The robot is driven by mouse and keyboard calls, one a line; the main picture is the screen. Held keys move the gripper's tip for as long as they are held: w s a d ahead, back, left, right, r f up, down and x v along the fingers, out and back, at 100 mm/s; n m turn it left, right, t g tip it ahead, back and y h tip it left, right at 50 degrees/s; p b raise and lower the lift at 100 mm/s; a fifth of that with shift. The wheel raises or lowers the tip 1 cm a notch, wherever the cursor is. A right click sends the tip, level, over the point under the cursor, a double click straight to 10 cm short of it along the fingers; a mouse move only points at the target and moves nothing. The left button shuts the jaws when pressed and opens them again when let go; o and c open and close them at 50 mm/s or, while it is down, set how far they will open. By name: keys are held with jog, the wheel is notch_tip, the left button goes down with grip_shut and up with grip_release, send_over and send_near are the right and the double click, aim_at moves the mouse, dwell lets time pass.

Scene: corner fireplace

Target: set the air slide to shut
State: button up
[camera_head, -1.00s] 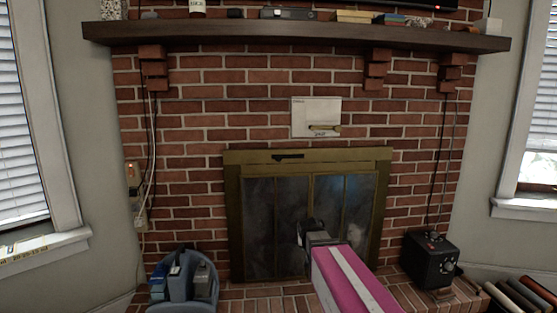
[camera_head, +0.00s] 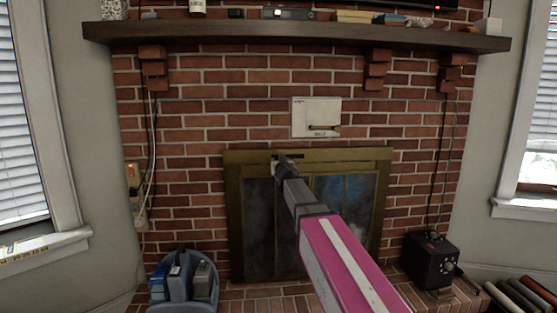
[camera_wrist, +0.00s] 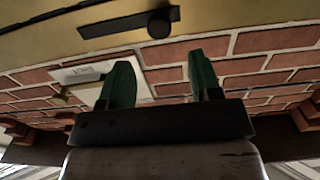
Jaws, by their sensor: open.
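The air slide, a dark slotted strip (camera_wrist: 110,25) with a round black knob (camera_wrist: 158,24), is on the brass top bar of the fireplace frame (camera_head: 345,155). In the wrist view the knob sits toward the right end of the strip. My gripper (camera_wrist: 160,70) is open and empty, its two green fingers apart and pointing toward the bar, with the knob roughly in line with the gap between them. I see no contact. In the head view my gripper (camera_head: 281,163) is at the bar and covers much of the slide.
A white plate (camera_head: 316,107) with a brass-coloured lever hangs on the brick just above. A dark mantel (camera_head: 290,34) runs across higher up. A blue bucket (camera_head: 205,290) stands lower left, and a black box (camera_head: 430,262) stands lower right on the hearth.

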jog(key=w, duration=0.9)
jog(key=shift+a, duration=0.3)
jog(key=shift+s, duration=0.1)
